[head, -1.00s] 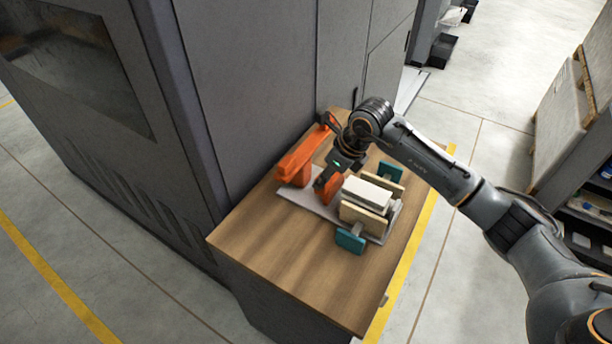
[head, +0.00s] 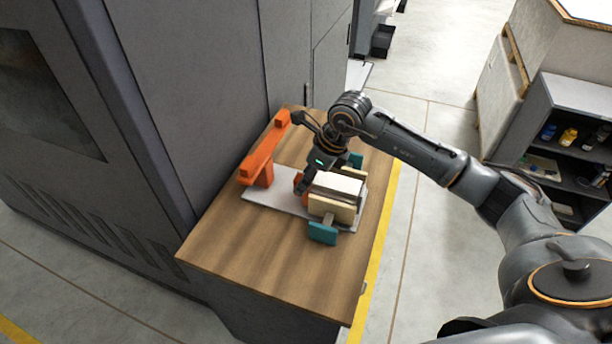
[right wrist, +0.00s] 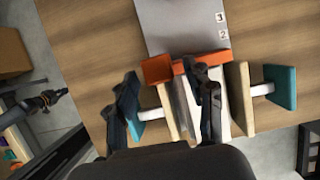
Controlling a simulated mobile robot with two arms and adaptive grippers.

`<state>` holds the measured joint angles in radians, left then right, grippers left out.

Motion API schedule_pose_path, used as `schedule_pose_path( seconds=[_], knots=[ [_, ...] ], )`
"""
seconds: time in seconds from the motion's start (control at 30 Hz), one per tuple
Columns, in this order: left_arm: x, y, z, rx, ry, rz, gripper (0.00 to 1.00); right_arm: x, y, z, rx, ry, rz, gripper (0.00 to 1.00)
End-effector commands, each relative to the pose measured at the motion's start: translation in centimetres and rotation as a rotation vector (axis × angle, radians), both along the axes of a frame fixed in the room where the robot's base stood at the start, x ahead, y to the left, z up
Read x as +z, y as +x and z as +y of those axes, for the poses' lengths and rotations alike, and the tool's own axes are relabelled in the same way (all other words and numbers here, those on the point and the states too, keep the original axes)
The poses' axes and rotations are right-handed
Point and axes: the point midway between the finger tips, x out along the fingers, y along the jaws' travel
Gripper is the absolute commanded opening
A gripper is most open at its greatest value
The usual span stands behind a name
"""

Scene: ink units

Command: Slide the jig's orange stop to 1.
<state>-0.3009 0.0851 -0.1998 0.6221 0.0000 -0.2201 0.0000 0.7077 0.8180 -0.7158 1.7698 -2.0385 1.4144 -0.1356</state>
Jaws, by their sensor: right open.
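The jig's grey plate (head: 275,199) lies on the wooden table; it also shows in the right wrist view (right wrist: 178,28), with the marks 3 and 2 in sight. No 1 is visible. The orange stop (right wrist: 187,66) lies across the plate, past the 2, close to the ends of the clamped boards. In the head view it is mostly hidden by my right gripper (head: 304,184). That gripper, also in the right wrist view (right wrist: 166,82), is open, its fingers low over the stop and boards. Whether they touch the stop is unclear.
A white block (head: 338,187) sits between tan boards (head: 332,208) with teal end pieces (head: 322,233). A tall orange arm (head: 262,160) stands at the plate's left end. A grey cabinet (head: 190,80) borders the table (head: 270,260), whose front is clear.

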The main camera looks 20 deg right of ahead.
Motion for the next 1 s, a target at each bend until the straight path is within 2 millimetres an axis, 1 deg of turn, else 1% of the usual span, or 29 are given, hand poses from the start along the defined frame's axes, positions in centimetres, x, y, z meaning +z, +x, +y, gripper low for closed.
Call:
schedule_pose_path(
  seconds=[0.13,0.23,0.37,0.5,0.7,0.83,1.0],
  knots=[
    [0.0,-0.1,-0.1,0.004,-0.001,0.001,0.00,0.5,-0.1,-0.1,0.001,0.001,-0.003,0.53],
    [0.0,0.0,-0.2,0.003,-0.003,0.002,0.00,1.6,-0.3,-0.4,0.000,0.001,-0.005,0.53],
    [0.0,0.0,-0.3,0.002,-0.003,0.001,0.00,4.0,-1.0,-1.3,-0.001,0.000,-0.007,0.53],
    [0.0,0.0,-0.3,0.002,-0.004,0.001,0.00,6.8,-1.9,-2.1,-0.002,0.000,-0.006,0.53],
    [0.0,0.0,-0.4,0.002,-0.004,0.001,0.00,9.9,-2.9,-3.1,-0.002,0.000,-0.004,0.53],
    [0.0,0.0,-0.4,0.002,-0.005,0.001,0.00,10.8,-3.3,-3.4,-0.001,0.000,-0.001,0.53],
    [0.0,0.0,-0.4,0.002,-0.005,0.001,0.00,11.1,-3.4,-3.4,-0.001,0.001,0.000,0.53]
  ],
)
